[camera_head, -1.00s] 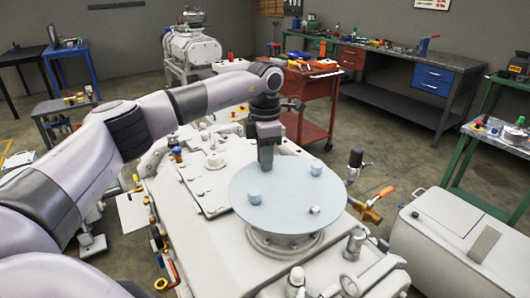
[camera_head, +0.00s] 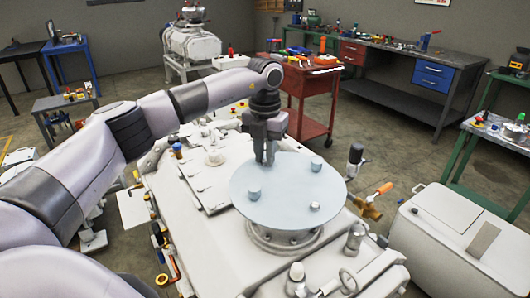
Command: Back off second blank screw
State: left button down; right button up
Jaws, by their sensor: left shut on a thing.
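A pale blue round blank plate (camera_head: 285,208) lies on the flange (camera_head: 283,243) on top of the white vacuum machine. A screw head (camera_head: 254,192) shows on the plate's left side, another (camera_head: 316,165) at the back right, and a smaller one (camera_head: 314,206) at the front right. My left gripper (camera_head: 266,158) points down at the plate's back left edge. It is shut on a screw there, which its fingers mostly hide. My right gripper is not in view.
An orange-handled valve (camera_head: 370,201) and fittings stand close to the plate's right. A white cabinet (camera_head: 457,240) is at the right. A red tool cart (camera_head: 308,95) stands behind the machine, with workbenches along the back wall.

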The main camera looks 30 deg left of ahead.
aim_at(265, 161)
pick_arm(q)
jog(key=shift+f+n, duration=0.15)
jog(key=shift+n, duration=0.45)
jog(key=c, duration=1)
grip_release()
jog(key=shift+r+b, duration=0.5)
jog(key=shift+r, duration=3.1)
